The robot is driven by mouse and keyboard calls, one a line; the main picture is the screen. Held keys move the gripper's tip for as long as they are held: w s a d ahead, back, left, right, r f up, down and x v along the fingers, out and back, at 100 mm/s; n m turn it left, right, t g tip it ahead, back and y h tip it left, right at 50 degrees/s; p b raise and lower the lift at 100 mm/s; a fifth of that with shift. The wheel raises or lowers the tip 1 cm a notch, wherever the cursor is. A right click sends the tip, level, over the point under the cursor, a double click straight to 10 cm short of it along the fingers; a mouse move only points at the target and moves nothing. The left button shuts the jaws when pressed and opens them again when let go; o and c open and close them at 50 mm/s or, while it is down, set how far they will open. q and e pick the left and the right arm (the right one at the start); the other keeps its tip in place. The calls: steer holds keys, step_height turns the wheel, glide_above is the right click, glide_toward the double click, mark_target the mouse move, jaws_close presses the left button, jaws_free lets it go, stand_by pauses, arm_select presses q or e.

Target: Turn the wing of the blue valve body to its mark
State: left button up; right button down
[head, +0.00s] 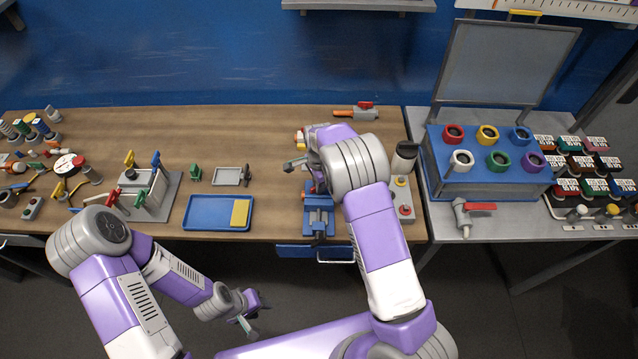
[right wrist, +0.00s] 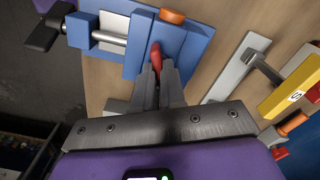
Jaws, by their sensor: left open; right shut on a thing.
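A blue fixture (head: 318,222) with a metal screw stands near the front edge of the wooden bench; it also shows in the right wrist view (right wrist: 191,42). I cannot clearly separate the valve body from the fixture around it. A red wing (right wrist: 155,53) sticks up between the fingers of my right gripper (right wrist: 158,72), which is shut on it. An orange end piece (right wrist: 172,16) shows just beyond. In the head view, my right wrist hides the grip. I cannot make out the mark. My left gripper (head: 245,320) is open and empty, low in front of the bench.
A blue tray (head: 205,212) with a yellow block lies left of the fixture. A grey valve with a red wing (head: 365,108) lies at the back. A black-capped bottle (head: 404,158) and a button box (head: 404,208) stand close on the right. The back middle bench is clear.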

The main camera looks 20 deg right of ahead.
steer(key=m, duration=0.5)
steer(key=shift+p, duration=0.35)
steer(key=shift+m, duration=0.3)
steer(key=c, duration=1.2)
jaws_free()
steer(key=shift+r, duration=0.1)
step_height(320, 180, up, 8)
steer(key=shift+f, duration=0.25)
